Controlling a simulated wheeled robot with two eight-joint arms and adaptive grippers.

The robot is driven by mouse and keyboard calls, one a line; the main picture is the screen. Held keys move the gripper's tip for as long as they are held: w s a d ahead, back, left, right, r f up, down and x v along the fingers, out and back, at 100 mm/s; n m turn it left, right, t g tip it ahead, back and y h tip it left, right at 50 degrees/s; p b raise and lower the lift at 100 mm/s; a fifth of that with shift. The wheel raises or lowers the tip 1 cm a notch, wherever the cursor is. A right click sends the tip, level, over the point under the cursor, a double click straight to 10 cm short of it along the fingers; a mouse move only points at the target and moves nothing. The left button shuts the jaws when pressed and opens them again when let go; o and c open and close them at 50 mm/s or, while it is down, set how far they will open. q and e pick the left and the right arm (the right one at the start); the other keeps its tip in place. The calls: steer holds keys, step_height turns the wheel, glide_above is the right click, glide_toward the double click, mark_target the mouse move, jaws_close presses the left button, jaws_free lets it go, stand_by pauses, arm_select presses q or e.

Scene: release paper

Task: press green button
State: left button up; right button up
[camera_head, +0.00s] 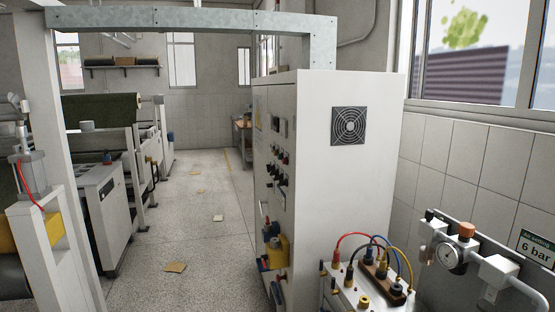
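A tall white control cabinet (345,200) stands right of the middle. Its narrow left-hand face carries a column of small knobs and buttons (279,166), seen at a steep angle. Some of them look red and others dark or pale. I cannot make out a green button among them for sure. Lower on the same face is a yellow part (279,250) with red and blue pieces around it. Neither of my grippers is in view.
A floor aisle (215,225) runs left of the cabinet, with scattered paper scraps (175,267). Machines (104,205) line the left. A box with coloured cables (345,298) stands at the cabinet's lower right. A pressure gauge (449,256) is by the right wall.

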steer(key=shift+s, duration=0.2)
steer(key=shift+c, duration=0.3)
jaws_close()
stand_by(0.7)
